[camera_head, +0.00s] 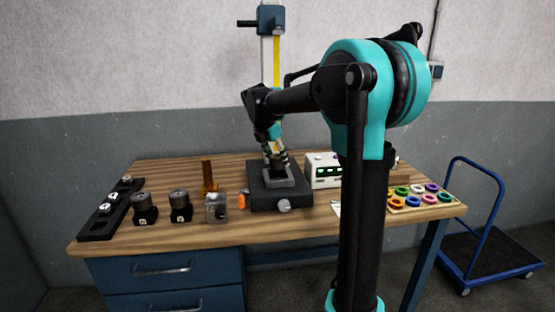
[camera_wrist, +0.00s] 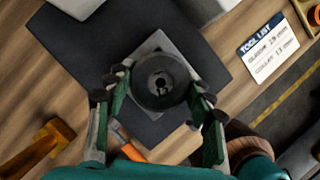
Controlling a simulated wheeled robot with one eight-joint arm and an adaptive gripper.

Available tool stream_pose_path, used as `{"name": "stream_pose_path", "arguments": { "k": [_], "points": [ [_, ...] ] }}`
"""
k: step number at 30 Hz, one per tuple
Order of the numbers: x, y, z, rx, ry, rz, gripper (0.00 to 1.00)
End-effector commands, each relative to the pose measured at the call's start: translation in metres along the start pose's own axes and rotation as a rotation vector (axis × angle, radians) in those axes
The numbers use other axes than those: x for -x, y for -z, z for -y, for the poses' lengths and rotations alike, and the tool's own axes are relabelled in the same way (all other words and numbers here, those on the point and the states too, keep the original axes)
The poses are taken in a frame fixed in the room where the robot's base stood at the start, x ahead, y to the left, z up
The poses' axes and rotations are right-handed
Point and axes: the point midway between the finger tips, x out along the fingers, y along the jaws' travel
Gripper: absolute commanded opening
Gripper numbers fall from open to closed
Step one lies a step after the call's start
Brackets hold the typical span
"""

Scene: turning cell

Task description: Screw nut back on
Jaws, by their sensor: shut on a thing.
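My gripper (camera_head: 276,156) points down over the grey square block (camera_head: 279,183) on the black base (camera_head: 262,203). In the wrist view, my gripper's fingers (camera_wrist: 162,86) are on either side of a dark round nut (camera_wrist: 146,90) with a central hole, shut on it. The nut lies over the pale square block (camera_wrist: 150,47); the black base (camera_wrist: 95,60) spreads around it. I cannot tell whether the nut touches the block or its thread. In the head view the nut is hard to make out between the fingers.
A white instrument box (camera_head: 322,171) and a tray of coloured rings (camera_head: 442,201) are right. A tool list card (camera_wrist: 268,47) lies near the base.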

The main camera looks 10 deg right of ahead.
Motion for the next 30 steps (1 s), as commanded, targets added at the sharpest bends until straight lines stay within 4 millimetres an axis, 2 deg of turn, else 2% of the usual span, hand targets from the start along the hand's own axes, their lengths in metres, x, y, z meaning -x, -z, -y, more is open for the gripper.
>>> {"name": "stream_pose_path", "arguments": {
  "k": [5,12,16,24,30],
  "points": [
    [0.0000,0.0001,-0.0004,-0.024,0.011,-0.001,0.19],
    [-0.0001,0.0002,-0.0012,-0.284,0.120,-0.001,0.19],
    [-0.0001,0.0003,-0.0004,-0.315,0.131,-0.001,0.19],
    [0.0001,0.0001,0.0001,-0.542,0.227,-0.001,0.19],
    [0.0003,0.0005,0.0010,-0.561,0.235,-0.001,0.19]
  ]
}}
